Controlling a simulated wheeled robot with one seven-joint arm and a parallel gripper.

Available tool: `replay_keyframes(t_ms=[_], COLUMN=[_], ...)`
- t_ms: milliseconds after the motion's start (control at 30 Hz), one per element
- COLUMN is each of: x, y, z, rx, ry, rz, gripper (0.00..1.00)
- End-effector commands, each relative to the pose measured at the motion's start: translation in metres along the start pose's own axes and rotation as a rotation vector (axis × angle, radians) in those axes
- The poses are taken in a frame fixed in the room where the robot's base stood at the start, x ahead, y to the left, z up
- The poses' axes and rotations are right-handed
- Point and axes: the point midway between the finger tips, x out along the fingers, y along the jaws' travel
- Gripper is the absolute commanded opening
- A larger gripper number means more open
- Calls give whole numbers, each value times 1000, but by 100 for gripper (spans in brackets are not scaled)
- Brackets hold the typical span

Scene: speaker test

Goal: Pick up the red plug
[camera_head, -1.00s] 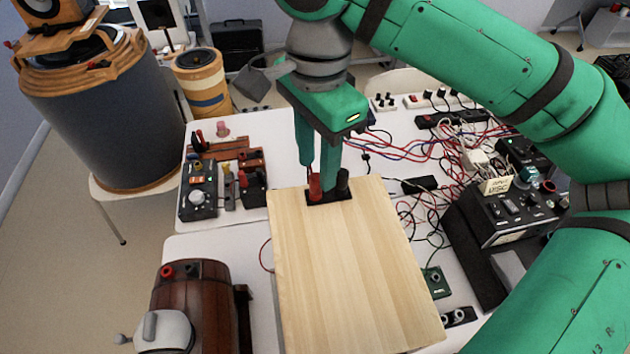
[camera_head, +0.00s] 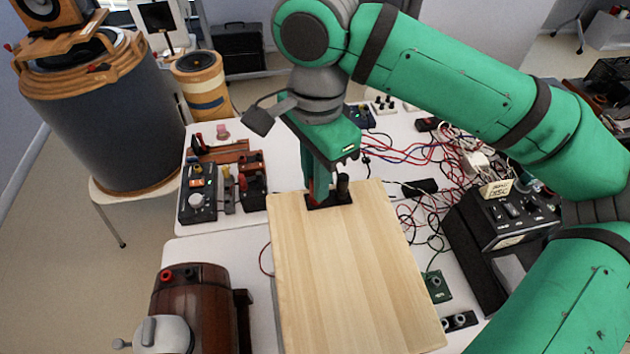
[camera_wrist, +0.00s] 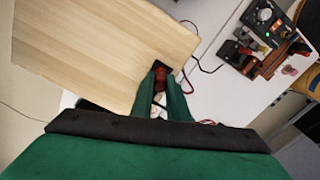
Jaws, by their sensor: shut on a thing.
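The red plug (camera_wrist: 160,82) shows between the two fingertips in the wrist view. Only a sliver of it shows in the head view, behind a green finger. My gripper (camera_head: 318,188) is shut on it, with the fingers pointing down. The plug is at the black base (camera_head: 329,201) on the far edge of the wooden board. I cannot tell whether the plug touches that base. A black plug (camera_head: 343,186) stands upright on the same base, just right of my fingers.
The pale wooden board (camera_head: 345,270) lies bare in front of the base. Red and blue cables (camera_head: 400,152) tangle to the right, near a black control box (camera_head: 510,210). A small black device with a knob (camera_head: 198,195) stands left. A brown barrel-shaped device (camera_head: 195,290) is at front left.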

Motion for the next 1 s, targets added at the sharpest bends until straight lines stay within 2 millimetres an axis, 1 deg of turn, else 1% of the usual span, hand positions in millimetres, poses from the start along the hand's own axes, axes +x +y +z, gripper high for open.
replay_keyframes(t_ms=[133,233,367,400,467,800,1000], x=[-4,-11,-27,-34,-41,-94,-109], y=[0,0,0,0,8,50,84], z=[-1,-1,-2,-2,-6,-21,-35], rx=[1,3,5,5,8,2,3], ry=[1,1,1,1,1,1,1], rz=[-1,-1,-2,-2,-2,-1,0], gripper=[0,0,0,0,0,0,0])
